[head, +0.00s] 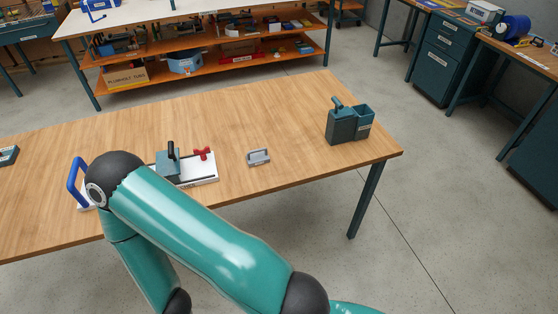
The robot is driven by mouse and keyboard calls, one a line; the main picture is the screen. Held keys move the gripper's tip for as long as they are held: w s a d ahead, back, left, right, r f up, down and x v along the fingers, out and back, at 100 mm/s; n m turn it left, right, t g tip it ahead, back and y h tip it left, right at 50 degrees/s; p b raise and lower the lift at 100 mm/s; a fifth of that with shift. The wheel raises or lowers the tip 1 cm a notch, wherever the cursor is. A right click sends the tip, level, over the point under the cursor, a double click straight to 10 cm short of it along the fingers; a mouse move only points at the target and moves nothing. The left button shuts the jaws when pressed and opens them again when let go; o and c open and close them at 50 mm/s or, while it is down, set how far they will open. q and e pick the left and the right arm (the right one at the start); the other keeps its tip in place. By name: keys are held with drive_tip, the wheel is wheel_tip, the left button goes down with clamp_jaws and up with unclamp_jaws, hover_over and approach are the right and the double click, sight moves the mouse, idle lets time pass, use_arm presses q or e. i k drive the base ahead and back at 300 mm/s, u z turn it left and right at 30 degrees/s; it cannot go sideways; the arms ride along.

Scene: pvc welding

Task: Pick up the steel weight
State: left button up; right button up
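A small grey block with a raised bar or handle, which looks like the steel weight (259,157), sits on the wooden table (240,115) right of the middle. It stands apart from the things around it, and nothing covers it. A teal arm of mine crosses the lower part of the head view, in front of the table's near edge. Neither of my grippers shows, so I cannot see whether they are open or shut.
Left of the block is a white-based fixture (203,167) with a red knob, partly behind my arm. A dark green holder (349,124) stands near the table's right end. A blue-handled tool (76,181) is at the left. The table between block and holder is clear.

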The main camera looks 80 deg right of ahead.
sight(256, 159)
drive_tip(key=z, duration=0.6)
drive_tip(key=k, duration=0.15)
drive_tip(key=u, duration=0.6)
drive_tip(key=i, duration=0.15)
drive_tip(key=z, duration=2)
drive_tip(key=i, duration=0.6)
drive_tip(key=u, duration=0.45)
drive_tip(key=k, duration=0.75)
drive_tip(key=z, duration=0.25)
drive_tip(key=i, duration=0.75)
drive_tip(key=u, duration=0.15)
